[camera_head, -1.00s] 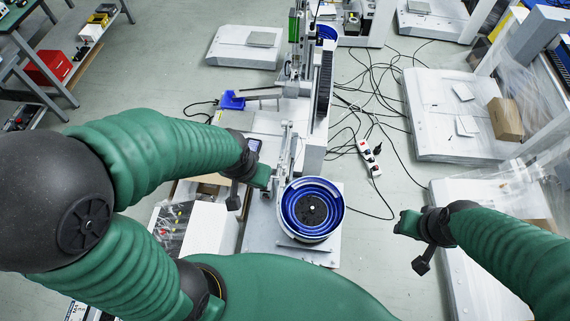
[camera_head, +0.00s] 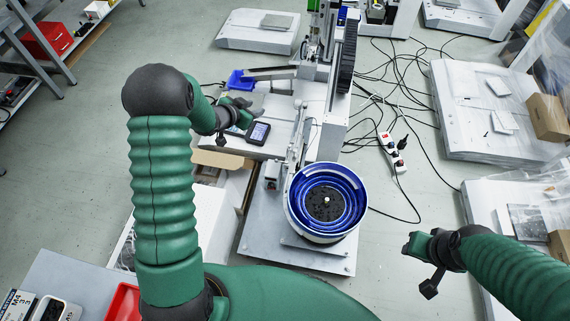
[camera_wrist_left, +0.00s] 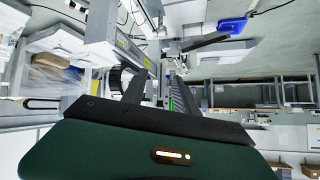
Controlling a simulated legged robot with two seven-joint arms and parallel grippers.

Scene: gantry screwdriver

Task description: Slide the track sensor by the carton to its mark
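The feed track (camera_head: 297,135) runs from the blue bowl feeder (camera_head: 327,200) toward the gantry. The track sensor is too small to tell apart from the parts along the track, and I cannot make out its mark. An open carton with a brown flap (camera_head: 222,160) stands left of the track. My left gripper (camera_head: 240,106) is over the left side of the machine's base plate, near a small box with a screen (camera_head: 258,132), apart from the track. In the left wrist view its two dark fingers (camera_wrist_left: 157,88) are apart with nothing between them. My right gripper (camera_head: 411,244) hangs right of the bowl, over the floor.
The gantry column (camera_head: 340,75) stands behind the track. A blue tray (camera_head: 240,79) lies at the base plate's far left. A power strip (camera_head: 392,152) and loose cables lie on the floor to the right. Wrapped pallets (camera_head: 490,145) stand farther right.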

